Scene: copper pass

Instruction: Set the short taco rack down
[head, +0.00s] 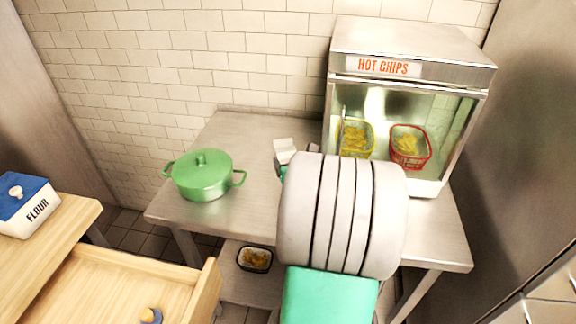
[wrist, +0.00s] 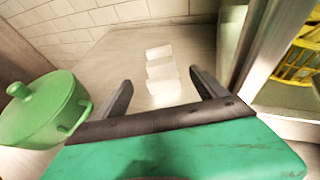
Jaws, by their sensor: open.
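The short taco rack (wrist: 161,72) is a small white stepped piece standing on the steel table (head: 237,133). In the head view the rack (head: 284,150) shows near the back of the table, left of the hot chips cabinet, partly hidden by my arm. In the wrist view my gripper (wrist: 160,90) is open, with its two dark fingers apart on either side of the rack's near end. I cannot tell whether either finger touches it. In the head view my arm hides most of the gripper.
A green lidded pot (head: 203,174) stands left of the rack. The hot chips cabinet (head: 408,70) stands close on the right, with a yellow basket (head: 356,138) and a red basket (head: 410,147) inside. A chip basket (head: 254,259) sits on the lower shelf. Bare table lies between pot and rack.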

